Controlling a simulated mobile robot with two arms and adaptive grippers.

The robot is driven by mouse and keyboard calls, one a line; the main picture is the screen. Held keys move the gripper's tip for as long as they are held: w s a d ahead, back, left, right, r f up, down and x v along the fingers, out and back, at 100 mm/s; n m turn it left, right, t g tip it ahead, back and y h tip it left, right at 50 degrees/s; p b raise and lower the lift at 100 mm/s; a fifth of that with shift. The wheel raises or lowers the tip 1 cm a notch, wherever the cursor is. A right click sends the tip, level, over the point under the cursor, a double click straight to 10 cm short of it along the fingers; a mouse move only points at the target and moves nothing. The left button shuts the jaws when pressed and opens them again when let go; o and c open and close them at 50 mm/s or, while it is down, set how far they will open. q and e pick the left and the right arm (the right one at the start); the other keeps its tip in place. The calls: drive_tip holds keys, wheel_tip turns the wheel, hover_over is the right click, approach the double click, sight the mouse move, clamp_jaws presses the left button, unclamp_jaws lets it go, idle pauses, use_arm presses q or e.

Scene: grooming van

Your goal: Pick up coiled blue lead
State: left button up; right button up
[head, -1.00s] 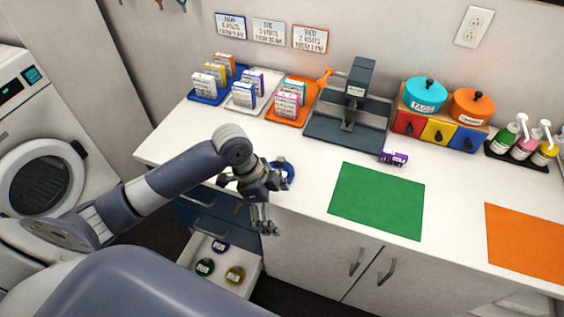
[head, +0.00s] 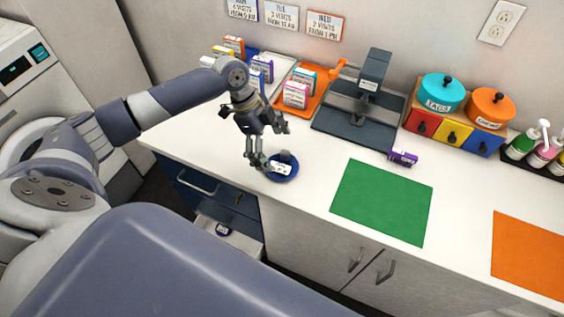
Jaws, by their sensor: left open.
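The coiled blue lead (head: 283,175) lies flat near the counter's front edge, left of the green mat. It is a round blue coil with a white label and a dark piece on top. My left gripper (head: 267,148) is open and points down above the lead's far left side. A fingertip overlaps the coil's edge in the picture; I cannot tell whether it touches. My right gripper is not in the head view.
A green mat (head: 382,203) and a purple item (head: 403,158) lie to the right. A dark press-like device (head: 364,110) and an orange tray (head: 312,104) with small boxes stand behind. An open drawer (head: 240,241) is below the counter. The counter between lead and mat is clear.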

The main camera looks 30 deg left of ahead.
sight(283, 165)
use_arm(q)
drive_tip(key=p+x, duration=0.1)
drive_tip(key=x, duration=0.1)
drive_tip(key=p+x, duration=0.1)
drive_tip(key=x, duration=0.1)
drive_tip(key=shift+d+f, duration=0.1)
drive_tip(key=shift+d, duration=0.25)
drive_tip(key=shift+d+f, duration=0.1)
drive_tip(key=shift+f, duration=0.3)
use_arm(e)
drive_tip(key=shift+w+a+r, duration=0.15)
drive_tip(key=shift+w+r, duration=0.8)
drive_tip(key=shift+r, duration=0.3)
use_arm(q)
drive_tip(key=shift+c, duration=0.5)
drive_tip(key=c, duration=1.1)
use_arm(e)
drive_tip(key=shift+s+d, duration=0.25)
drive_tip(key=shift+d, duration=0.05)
